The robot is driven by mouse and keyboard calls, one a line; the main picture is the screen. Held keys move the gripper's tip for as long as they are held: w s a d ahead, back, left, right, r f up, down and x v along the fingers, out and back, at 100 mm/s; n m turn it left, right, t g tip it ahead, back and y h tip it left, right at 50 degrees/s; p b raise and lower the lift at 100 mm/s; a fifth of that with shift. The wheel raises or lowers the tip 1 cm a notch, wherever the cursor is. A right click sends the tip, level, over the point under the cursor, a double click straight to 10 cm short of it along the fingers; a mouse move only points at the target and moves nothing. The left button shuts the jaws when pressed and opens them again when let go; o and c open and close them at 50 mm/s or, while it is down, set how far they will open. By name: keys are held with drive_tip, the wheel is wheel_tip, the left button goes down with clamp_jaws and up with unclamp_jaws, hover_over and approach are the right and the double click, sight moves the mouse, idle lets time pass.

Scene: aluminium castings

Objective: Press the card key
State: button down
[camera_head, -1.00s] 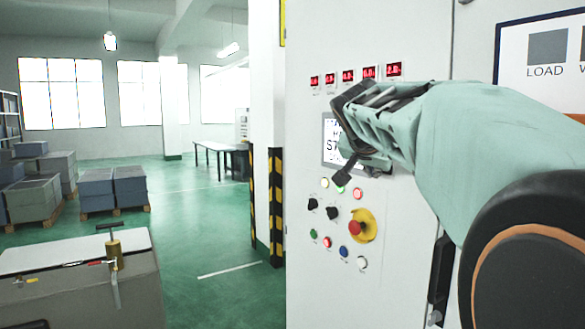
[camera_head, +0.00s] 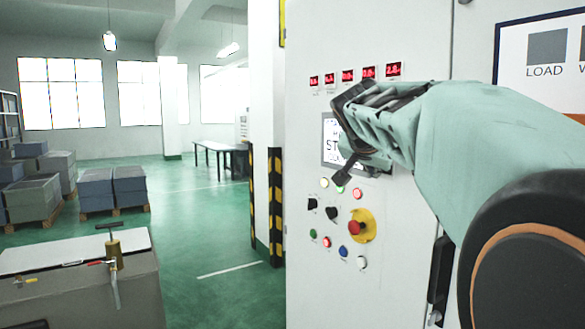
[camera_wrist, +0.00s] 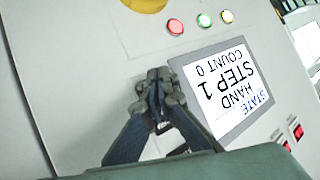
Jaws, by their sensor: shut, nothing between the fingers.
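No button in view is legibly marked as the card key, so I cannot tell which it is. The control panel (camera_head: 318,250) carries a screen (camera_head: 330,150), partly hidden behind my gripper. In the wrist view the screen (camera_wrist: 222,88) reads upside down: STATE HAND, STEP 1, COUNT 0. My gripper (camera_head: 343,181) is shut and empty, its tips just below the screen in the head view. In the wrist view my gripper (camera_wrist: 158,92) is beside the screen's edge, over bare panel. I cannot tell whether it touches. Red (camera_wrist: 175,26), green (camera_wrist: 204,20) and white (camera_wrist: 226,15) round lights or buttons lie near.
Below the screen are a red emergency knob on a yellow disc (camera_head: 367,228), black selector knobs (camera_head: 331,213) and several coloured buttons. Red displays (camera_head: 369,72) run above. A striped post (camera_head: 275,205) and a grey cabinet (camera_head: 85,285) stand left. The green floor (camera_head: 200,225) there is open.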

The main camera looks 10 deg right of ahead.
drive_tip(key=shift+w+d, duration=0.15)
drive_tip(key=shift+d, duration=0.2)
drive_tip(key=shift+w+d, duration=0.1)
drive_tip(key=shift+d, duration=0.3)
idle(0.7)
drive_tip(key=shift+a, duration=0.1)
drive_tip(key=shift+s+a+b, duration=0.25)
drive_tip(key=shift+a+b, duration=0.3)
drive_tip(key=shift+a, duration=0.1)
drive_tip(key=a+b, duration=0.1)
drive_tip(key=s+a, duration=0.1)
drive_tip(key=a, duration=0.1)
drive_tip(key=a+b, duration=0.1)
drive_tip(key=shift+s+a+b, duration=0.3)
drive_tip(key=shift+s+a, duration=0.05)
drive_tip(key=shift+s, duration=0.05)
idle(0.5)
